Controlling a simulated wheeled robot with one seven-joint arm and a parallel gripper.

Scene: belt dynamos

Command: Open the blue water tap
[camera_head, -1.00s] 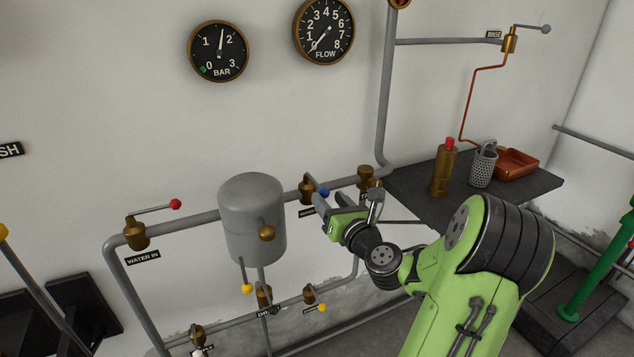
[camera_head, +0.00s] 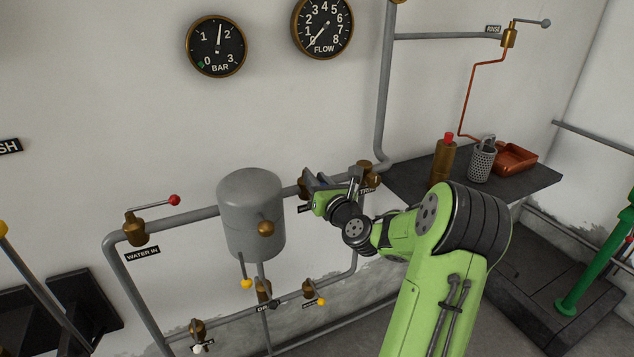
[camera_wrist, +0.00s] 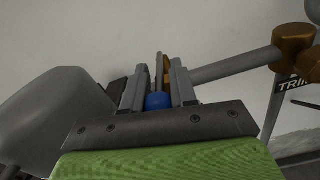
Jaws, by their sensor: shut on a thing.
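The blue water tap shows in the wrist view as a round blue knob (camera_wrist: 158,101) at the end of its lever, with part of a brass body behind. In the head view its brass valve body (camera_head: 303,187) sits on the upper pipe, right of the grey tank; the knob is hidden there by my gripper. My gripper (camera_head: 318,181) reaches the pipe from the right. In the wrist view its two grey fingers (camera_wrist: 160,86) stand on either side of the knob and are shut on it. The exact contact is partly hidden.
A grey tank (camera_head: 250,200) stands close left of my gripper. Another brass valve, labelled TRIM, (camera_head: 369,172) is close right. A red-knobbed WATER IN valve (camera_head: 134,230) is further left. A dark shelf (camera_head: 520,185) at right holds a brass bottle, a perforated cup and a tray.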

